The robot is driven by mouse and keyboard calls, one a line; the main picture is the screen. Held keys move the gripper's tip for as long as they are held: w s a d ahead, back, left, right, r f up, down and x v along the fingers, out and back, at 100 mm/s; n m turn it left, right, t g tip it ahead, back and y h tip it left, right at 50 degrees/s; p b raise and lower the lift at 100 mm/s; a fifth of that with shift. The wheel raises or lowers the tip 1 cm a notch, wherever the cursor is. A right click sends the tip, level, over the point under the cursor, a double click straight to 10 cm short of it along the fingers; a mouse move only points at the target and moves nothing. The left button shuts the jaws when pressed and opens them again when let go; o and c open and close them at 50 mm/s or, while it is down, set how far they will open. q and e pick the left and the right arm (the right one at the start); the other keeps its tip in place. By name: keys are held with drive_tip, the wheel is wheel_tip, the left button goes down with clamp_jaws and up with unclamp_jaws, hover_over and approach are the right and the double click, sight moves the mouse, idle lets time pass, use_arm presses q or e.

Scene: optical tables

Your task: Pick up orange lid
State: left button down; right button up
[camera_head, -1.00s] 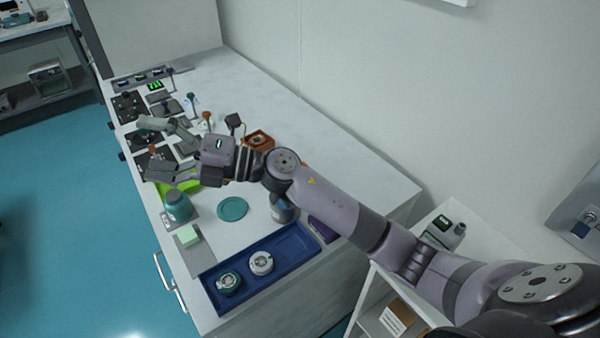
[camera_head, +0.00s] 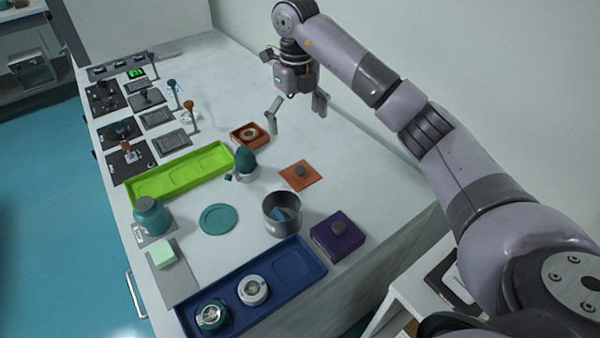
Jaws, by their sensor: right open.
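The orange lid (camera_head: 301,175) is a flat square plate with a small grey knob, lying on the white table right of the middle. An orange square box (camera_head: 249,136) with a round thing in it stands behind and to the left of the lid. My right gripper (camera_head: 297,118) is open and empty, pointing down above the table, up in the picture from the lid and right of the orange box. Its two fingers are wide apart and nothing is between them. My left gripper does not show.
A lime green tray (camera_head: 181,175), a dark green egg-shaped thing (camera_head: 246,159), a grey metal cup (camera_head: 282,226) and a purple box (camera_head: 338,240) stand near the lid. A blue tray (camera_head: 298,278) is at the front. The table (camera_head: 370,170) right of the lid is clear.

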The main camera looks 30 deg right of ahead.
drive_tip(key=p, duration=0.1)
hover_over(299, 167)
drive_tip(key=f, duration=0.6)
drive_tip(key=shift+w+a, duration=0.15)
drive_tip(key=shift+a, duration=0.05)
wheel_tip(299, 167, down, 4)
drive_tip(key=shift+r+p, duration=0.15)
drive_tip(key=shift+p, duration=0.3)
drive_tip(key=shift+f, duration=0.35)
wheel_tip(299, 167, down, 4)
drive_tip(key=shift+d+r+p, duration=0.15)
drive_tip(key=shift+p, duration=0.75)
drive_tip(key=shift+f, duration=0.4)
drive_tip(key=c, duration=1.1)
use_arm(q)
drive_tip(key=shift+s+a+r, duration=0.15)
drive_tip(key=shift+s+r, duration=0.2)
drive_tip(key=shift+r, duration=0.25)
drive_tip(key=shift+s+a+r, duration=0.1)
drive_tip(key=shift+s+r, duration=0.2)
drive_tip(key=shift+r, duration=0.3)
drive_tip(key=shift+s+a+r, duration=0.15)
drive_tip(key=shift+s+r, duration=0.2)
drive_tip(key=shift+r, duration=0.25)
use_arm(e)
drive_tip(key=shift+s, duration=0.2)
clamp_jaws()
